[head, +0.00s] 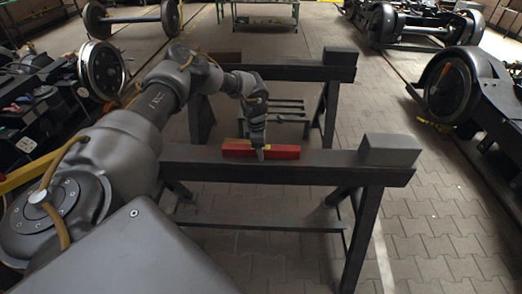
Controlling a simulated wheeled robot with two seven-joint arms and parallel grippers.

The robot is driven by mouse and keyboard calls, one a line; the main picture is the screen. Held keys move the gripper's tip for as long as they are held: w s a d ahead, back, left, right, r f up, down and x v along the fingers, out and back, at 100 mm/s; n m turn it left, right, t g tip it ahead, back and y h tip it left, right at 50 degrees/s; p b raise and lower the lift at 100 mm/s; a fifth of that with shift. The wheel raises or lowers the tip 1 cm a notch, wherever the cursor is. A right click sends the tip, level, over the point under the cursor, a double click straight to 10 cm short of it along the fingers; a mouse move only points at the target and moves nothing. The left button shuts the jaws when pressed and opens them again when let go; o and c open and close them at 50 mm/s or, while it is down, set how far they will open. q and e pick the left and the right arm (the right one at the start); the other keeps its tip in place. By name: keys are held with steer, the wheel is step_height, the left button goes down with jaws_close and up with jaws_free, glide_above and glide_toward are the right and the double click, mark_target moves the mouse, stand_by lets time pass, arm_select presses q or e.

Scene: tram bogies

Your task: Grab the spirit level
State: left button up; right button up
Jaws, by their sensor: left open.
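The spirit level (283,152) is a red bar with a yellowish part near its left half. It lies along the top beam of the near dark trestle (330,163). The gripper is open, with a finger in front of the level's near face. Its far finger is hidden, and I cannot tell whether it touches the level. My right gripper is not in view.
A grey block (391,150) sits on the trestle's right end. A second trestle (300,73) stands behind. Wheelsets and bogies (455,85) stand at the right, and a wheel (101,68) at the left. The paved floor at the lower right (440,240) is clear.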

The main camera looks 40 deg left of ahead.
arm_select(q)
steer(key=shift+c, duration=0.5)
steer(key=c, duration=1.2)
steer(key=shift+o, duration=0.2)
